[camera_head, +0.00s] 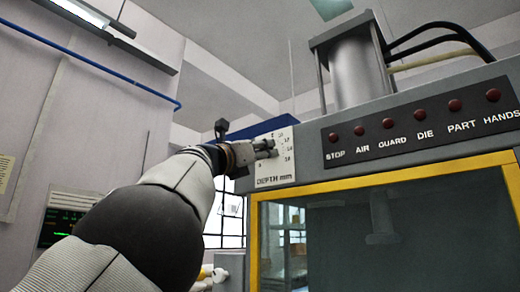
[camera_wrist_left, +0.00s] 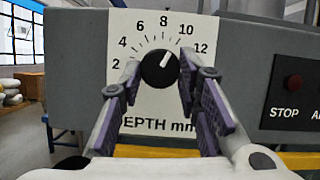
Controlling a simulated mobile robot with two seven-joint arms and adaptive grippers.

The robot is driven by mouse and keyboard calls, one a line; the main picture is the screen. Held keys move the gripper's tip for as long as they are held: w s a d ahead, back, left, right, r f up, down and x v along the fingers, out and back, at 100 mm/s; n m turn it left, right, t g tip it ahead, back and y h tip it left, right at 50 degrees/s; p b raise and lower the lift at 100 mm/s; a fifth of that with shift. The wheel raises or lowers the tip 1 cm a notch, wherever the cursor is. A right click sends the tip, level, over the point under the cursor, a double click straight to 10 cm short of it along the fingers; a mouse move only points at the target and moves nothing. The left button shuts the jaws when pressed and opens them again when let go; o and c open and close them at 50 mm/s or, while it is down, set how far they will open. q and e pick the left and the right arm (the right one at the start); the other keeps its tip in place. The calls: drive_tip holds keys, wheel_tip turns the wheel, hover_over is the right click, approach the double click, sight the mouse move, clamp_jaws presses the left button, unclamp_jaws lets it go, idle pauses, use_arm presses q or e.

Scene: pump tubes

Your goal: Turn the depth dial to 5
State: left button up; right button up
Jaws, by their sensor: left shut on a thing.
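The black round depth dial (camera_wrist_left: 160,68) sits on a white scale plate (camera_wrist_left: 155,102) marked 2 to 12 in the left wrist view. The dial's white pointer mark leans up and right, roughly toward 10. My left gripper (camera_wrist_left: 158,72) has one finger on each side of the dial and is shut on it. In the head view, my left gripper (camera_head: 266,150) reaches the plate (camera_head: 274,178) from the left and hides the dial and part of the scale. My right gripper is not in view.
A dark panel with red indicator lights (camera_head: 388,123) is to the right of the plate. A yellow-framed window (camera_head: 380,220) lies below. A grey cylinder (camera_head: 357,72) with black hoses stands on top of the machine. Boxes (camera_wrist_left: 30,83) show at left in the wrist view.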

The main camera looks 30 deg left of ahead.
use_arm(q)
drive_tip(key=n+y+p, duration=0.1)
drive_tip(key=n, duration=0.1)
drive_tip(key=n+y+p, duration=0.1)
drive_tip(key=n, duration=0.2)
drive_tip(key=r+n+y+p, duration=0.1)
drive_tip(key=n, duration=0.1)
drive_tip(key=shift+s+d+g, duration=0.3)
drive_tip(key=shift+s+g, duration=0.1)
drive_tip(key=n, duration=0.1)
drive_tip(key=n+y, duration=0.1)
drive_tip(key=n+g+y, duration=0.1)
drive_tip(key=n, duration=0.1)
drive_tip(key=shift+w+d+f, duration=0.1)
drive_tip(key=shift+w+f, duration=0.05)
drive_tip(key=shift+w, duration=0.1)
drive_tip(key=shift+c, duration=0.2)
drive_tip(key=n+g, duration=0.1)
drive_tip(key=n, duration=0.2)
drive_tip(key=n+g+y, duration=0.1)
drive_tip(key=n, duration=0.2)
drive_tip(key=shift+d+r+n, duration=0.1)
drive_tip(key=shift+r+n, duration=0.1)
drive_tip(key=shift+n, duration=0.2)
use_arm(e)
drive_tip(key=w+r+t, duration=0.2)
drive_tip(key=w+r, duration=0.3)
